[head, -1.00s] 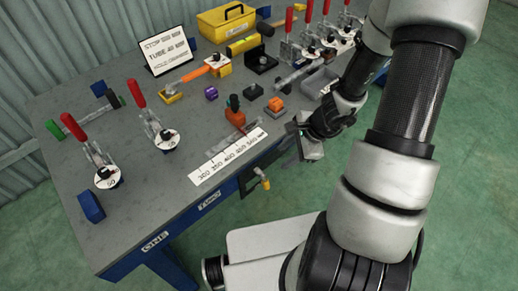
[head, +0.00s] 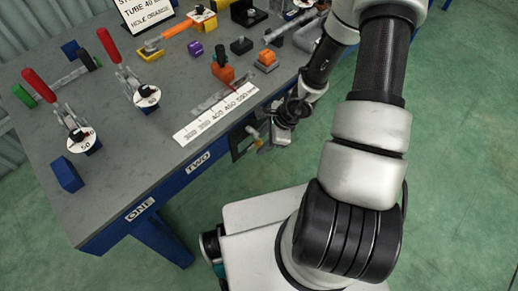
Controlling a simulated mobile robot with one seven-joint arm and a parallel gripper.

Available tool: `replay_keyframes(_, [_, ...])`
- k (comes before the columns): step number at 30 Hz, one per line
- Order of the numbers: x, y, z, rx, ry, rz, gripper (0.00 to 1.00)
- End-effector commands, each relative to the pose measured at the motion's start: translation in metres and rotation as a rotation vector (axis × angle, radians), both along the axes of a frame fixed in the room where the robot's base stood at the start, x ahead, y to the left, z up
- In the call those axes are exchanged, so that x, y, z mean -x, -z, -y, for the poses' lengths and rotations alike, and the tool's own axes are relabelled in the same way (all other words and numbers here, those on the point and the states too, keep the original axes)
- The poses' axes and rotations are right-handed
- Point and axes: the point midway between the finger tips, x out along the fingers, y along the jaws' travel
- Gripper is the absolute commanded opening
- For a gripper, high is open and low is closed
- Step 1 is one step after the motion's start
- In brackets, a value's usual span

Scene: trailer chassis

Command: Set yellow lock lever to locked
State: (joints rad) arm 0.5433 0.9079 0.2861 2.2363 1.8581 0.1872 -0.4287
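A small yellow lever (head: 256,138), which looks like the lock lever, sits on a dark plate (head: 241,144) on the front side of the bench, right of the "TWO" label. Its exact angle is too small to tell. My gripper (head: 275,137) is just right of the lever, at about its height and below the bench top's front edge. A small gap seems to show between them, but I cannot tell if they touch. The fingers are small and partly hidden, so I cannot see whether they are open or shut.
Open green floor (head: 440,130) lies right of the bench.

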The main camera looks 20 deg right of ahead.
Motion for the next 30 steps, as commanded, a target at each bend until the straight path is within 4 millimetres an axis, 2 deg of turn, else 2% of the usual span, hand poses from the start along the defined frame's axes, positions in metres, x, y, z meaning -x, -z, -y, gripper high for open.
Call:
replay_keyframes(1, [-0.001, 0.011, -0.003, -0.001, -0.001, -0.002, 0.4])
replay_keyframes(6, [-0.005, 0.024, -0.009, -0.001, -0.001, -0.001, 0.4])
replay_keyframes(17, [-0.006, 0.027, -0.01, 0.0, 0.0, 0.001, 0.4])
replay_keyframes(24, [-0.006, 0.027, -0.01, 0.0, 0.0, 0.001, 0.01])
replay_keyframes(30, [-0.007, 0.027, -0.01, 0.0, 0.0, 0.001, 0.0])
